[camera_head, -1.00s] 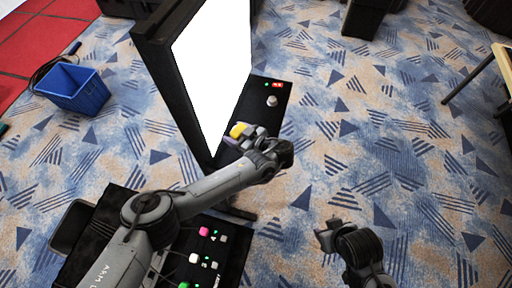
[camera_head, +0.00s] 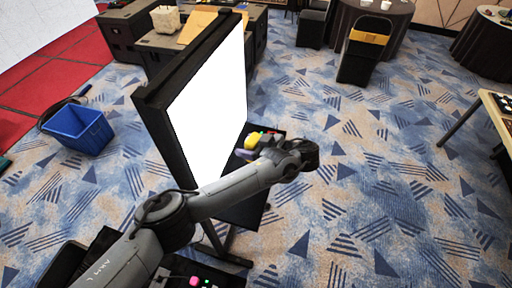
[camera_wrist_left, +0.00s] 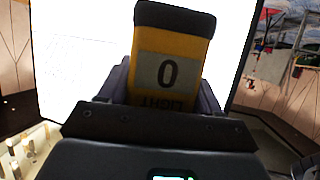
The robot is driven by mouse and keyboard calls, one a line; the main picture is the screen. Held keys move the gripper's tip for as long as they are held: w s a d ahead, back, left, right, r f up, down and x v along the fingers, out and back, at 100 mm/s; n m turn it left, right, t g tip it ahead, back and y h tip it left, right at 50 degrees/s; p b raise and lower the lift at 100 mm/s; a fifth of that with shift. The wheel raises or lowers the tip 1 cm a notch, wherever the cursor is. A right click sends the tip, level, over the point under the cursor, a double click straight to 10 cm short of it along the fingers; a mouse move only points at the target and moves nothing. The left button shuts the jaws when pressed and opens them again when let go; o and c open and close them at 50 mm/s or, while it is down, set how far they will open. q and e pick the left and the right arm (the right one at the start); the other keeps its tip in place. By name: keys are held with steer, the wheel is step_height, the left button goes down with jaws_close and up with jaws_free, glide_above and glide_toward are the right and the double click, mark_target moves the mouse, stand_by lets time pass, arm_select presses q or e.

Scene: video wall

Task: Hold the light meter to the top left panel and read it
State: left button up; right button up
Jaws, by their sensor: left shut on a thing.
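The yellow and black light meter (camera_head: 252,140) is between the fingers of my left gripper (camera_head: 250,149), which is shut on it. In the left wrist view the meter (camera_wrist_left: 175,35) shows a large 0 on its display, with the word LIGHT upside down below. The video wall (camera_head: 212,92) is a tall, black-framed, blank white panel. The meter is near its lower right edge in the head view. In the wrist view the white panel (camera_wrist_left: 80,60) fills the area behind the meter. I cannot tell if they touch. My right gripper is out of view.
A blue bin (camera_head: 78,128) stands at left. Black cases (camera_head: 125,40) are behind the panel. A table edge (camera_head: 497,118) is at right. The carpet between is clear.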

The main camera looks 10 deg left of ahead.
arm_select(q)
steer(key=a+b, duration=0.1)
steer(key=a, duration=0.6)
steer(key=shift+w+a+b, duration=0.15)
steer(key=shift+w+b, duration=0.2)
steer(key=shift+w, duration=0.05)
stand_by(0.7)
stand_by(0.8)
